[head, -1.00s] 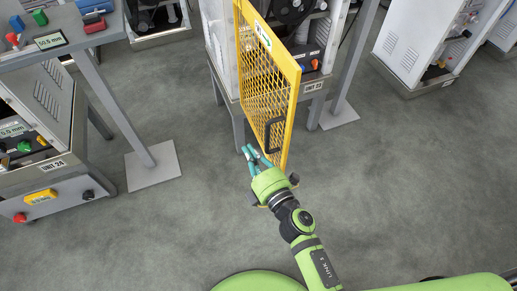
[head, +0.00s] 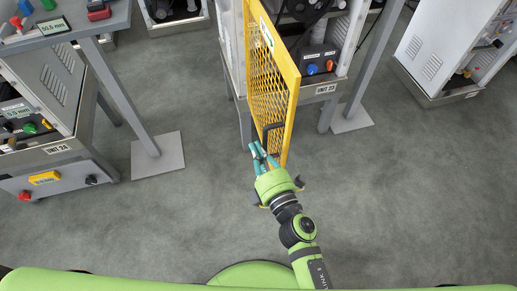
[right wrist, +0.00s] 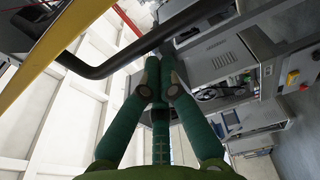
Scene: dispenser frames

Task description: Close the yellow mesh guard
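The yellow mesh guard (head: 272,85) stands swung open on the front of unit 23, edge nearly toward me. Its black handle (head: 266,132) is on the lower part of the free edge. My right gripper (head: 257,150) is at the left side of the handle. In the right wrist view its teal fingers (right wrist: 160,80) come together with the tips almost touching. The black handle (right wrist: 120,62) crosses just past the fingertips; I see no part of it clearly between them. The guard's yellow frame (right wrist: 45,50) is at the upper left there. My left gripper is not in view.
Unit 23 (head: 326,90) stands behind the guard on grey legs. Unit 24 (head: 60,150) and a grey table (head: 100,18) are at the left, with a leg and foot plate (head: 158,155). Another cabinet (head: 430,50) is at the right. The floor around the guard is clear.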

